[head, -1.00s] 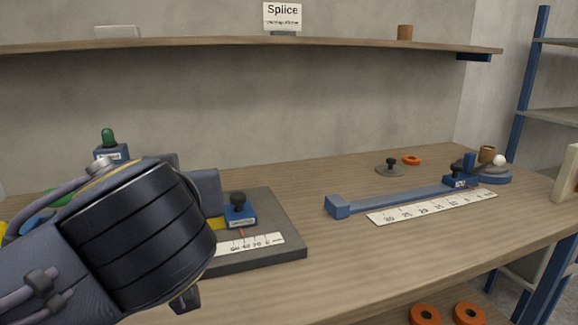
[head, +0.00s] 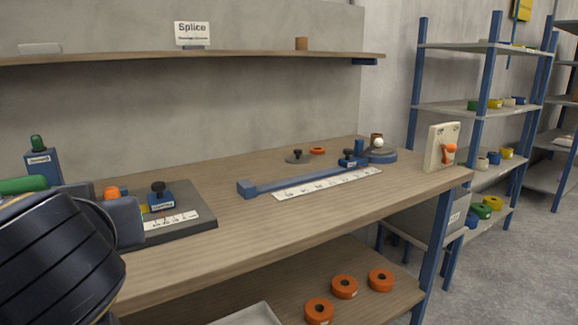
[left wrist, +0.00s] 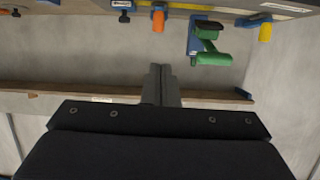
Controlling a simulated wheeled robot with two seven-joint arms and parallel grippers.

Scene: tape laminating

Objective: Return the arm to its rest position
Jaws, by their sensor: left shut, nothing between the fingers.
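My left arm (head: 55,255) fills the lower left of the head view, in front of the left end of the workbench. Its gripper fingers are hidden there. In the left wrist view my left gripper (left wrist: 160,72) shows with its fingers together and nothing between them. The fingers stand against the wall and shelf background, apart from the bench objects. My right arm is in neither view.
A workbench (head: 300,215) carries a dark splicing base (head: 190,222), a blue bar (head: 300,180) and a white scale strip (head: 330,184). A wall shelf (head: 230,58) runs above. Orange rolls (head: 345,286) lie below. A rack (head: 480,112) and open floor are at the right.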

